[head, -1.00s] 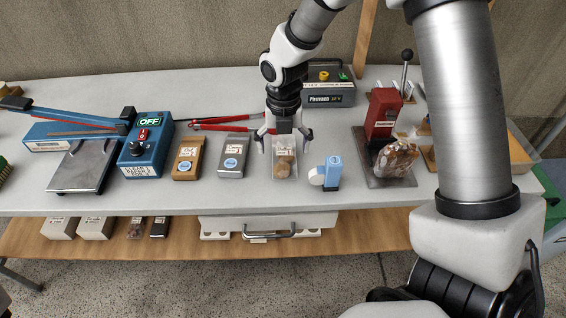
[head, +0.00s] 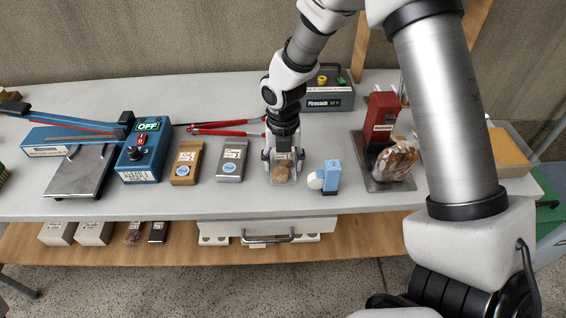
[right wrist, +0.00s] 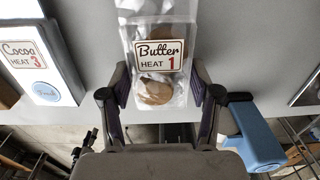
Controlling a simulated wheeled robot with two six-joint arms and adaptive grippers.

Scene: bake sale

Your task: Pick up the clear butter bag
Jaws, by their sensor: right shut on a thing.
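The clear butter bag (head: 281,176) holds round brown cookies and stands near the front edge of the table. In the right wrist view the bag (right wrist: 158,92) shows a label reading "Butter HEAT 1". My right gripper (head: 283,162) is over the bag from above, one finger on each side. In the right wrist view its fingers (right wrist: 160,95) are shut on the bag's sides. The bag's top is partly hidden by the gripper in the head view. My left gripper is not in view.
A blue and white tool (head: 326,178) stands close on the right. A silver bag (head: 231,160) and a brown bag (head: 186,163) stand to the left, beside the blue sealer control box (head: 145,152). A red press (head: 381,122) with another clear bag (head: 397,161) is at right.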

